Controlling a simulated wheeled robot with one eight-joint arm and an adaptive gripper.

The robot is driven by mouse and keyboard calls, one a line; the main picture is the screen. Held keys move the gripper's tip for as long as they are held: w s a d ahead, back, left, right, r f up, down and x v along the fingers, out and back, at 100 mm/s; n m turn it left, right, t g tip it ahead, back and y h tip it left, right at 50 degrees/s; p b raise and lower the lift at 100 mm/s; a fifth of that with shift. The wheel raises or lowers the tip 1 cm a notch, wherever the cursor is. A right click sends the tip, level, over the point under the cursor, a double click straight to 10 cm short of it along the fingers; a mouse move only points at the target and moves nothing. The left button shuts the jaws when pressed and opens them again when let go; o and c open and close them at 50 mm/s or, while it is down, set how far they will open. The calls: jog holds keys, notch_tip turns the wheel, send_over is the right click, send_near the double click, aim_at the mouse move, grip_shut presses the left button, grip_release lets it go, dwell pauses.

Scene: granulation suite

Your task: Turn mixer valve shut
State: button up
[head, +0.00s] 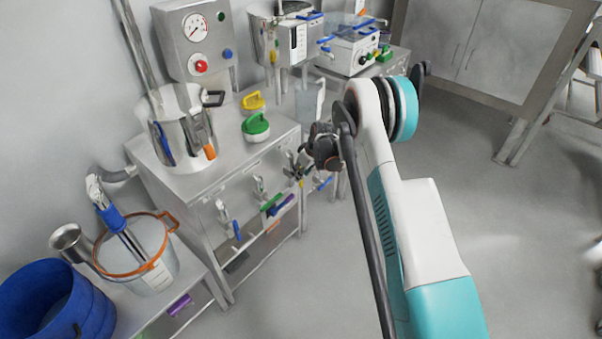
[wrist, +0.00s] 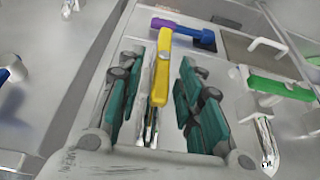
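Several valves with coloured lever handles sit along the front of the steel bench; no label shows which one is the mixer's. In the wrist view a yellow valve handle (wrist: 161,70) stands lengthwise between the teal finger pads of my gripper (wrist: 160,88). The fingers are open, with a gap on each side of the handle. In the head view my gripper (head: 299,163) is at the bench's right front corner, over the yellow-handled valve (head: 301,183), which it partly hides. A green handle (wrist: 282,88) lies to the right and a blue handle (wrist: 183,33) lies crosswise beyond.
The bench (head: 236,162) carries a steel vessel (head: 184,147), a gauge panel (head: 193,40), and yellow (head: 253,101) and green (head: 256,127) lidded items. Other valves with green (head: 271,201) and blue (head: 237,230) handles are close on the left. Open floor lies to the right.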

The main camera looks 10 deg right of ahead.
grip_shut()
jog(key=shift+d, duration=0.1)
jog(key=shift+w+d+g+y, duration=0.2)
jog(key=shift+g+y, duration=0.3)
jog(key=shift+y, duration=0.2)
jog(key=shift+w+d+f+m+g+y, duration=0.1)
jog(key=shift+w+d+m+g+y, duration=0.15)
jog(key=shift+g+y, duration=0.4)
jog(key=shift+d+f+m+g+y, duration=0.15)
jog(key=shift+m+g+y, duration=0.2)
jog(key=shift+y, duration=0.6)
